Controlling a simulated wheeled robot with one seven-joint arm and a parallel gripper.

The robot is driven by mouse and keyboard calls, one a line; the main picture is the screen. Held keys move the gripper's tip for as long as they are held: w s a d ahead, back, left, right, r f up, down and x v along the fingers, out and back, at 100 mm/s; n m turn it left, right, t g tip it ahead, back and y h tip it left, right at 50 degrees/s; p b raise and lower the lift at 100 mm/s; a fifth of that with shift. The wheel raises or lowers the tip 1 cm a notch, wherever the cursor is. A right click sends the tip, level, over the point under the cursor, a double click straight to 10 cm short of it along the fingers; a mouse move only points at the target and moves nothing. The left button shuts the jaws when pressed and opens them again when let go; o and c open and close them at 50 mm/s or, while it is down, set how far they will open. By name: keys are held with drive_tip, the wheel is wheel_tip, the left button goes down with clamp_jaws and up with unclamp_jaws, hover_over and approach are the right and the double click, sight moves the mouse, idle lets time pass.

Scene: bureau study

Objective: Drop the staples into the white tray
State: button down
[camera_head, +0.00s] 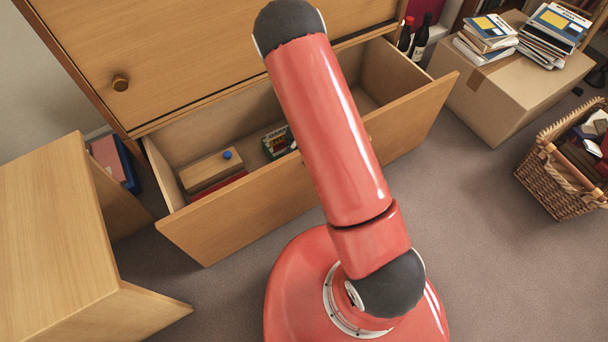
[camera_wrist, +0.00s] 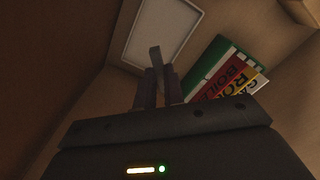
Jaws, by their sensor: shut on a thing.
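In the wrist view, my gripper (camera_wrist: 157,88) is shut on a small grey strip, the staples (camera_wrist: 155,57), which stands up between the fingertips. The white tray (camera_wrist: 172,28) lies beyond the fingertips at the top of the wrist view, and its inside looks bare. The gap between staples and tray is hard to judge. In the head view, my red arm hides my gripper and the staples, and I cannot make out the tray there.
The open drawer (camera_head: 213,223) holds a wooden box with a blue knob (camera_head: 207,170) and a green box (camera_head: 277,142). Green, red and yellow lettered items (camera_wrist: 225,72) lie right of the tray. A cardboard box (camera_head: 505,95) and wicker basket (camera_head: 560,190) stand right.

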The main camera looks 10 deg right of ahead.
drive_tip(key=shift+m, duration=0.5)
drive_tip(key=f+b, duration=0.1)
drive_tip(key=f, duration=0.1)
drive_tip(key=f+b, duration=0.1)
drive_tip(key=f, duration=0.2)
drive_tip(key=s+d+f+b, duration=0.1)
drive_tip(key=f+b, duration=0.1)
drive_tip(key=f, duration=0.1)
drive_tip(key=shift+f, duration=0.25)
drive_tip(key=c, duration=1.4)
unclamp_jaws()
drive_tip(key=shift+r, duration=0.15)
wheel_tip(320, 180, up, 8)
drive_tip(key=p, duration=0.2)
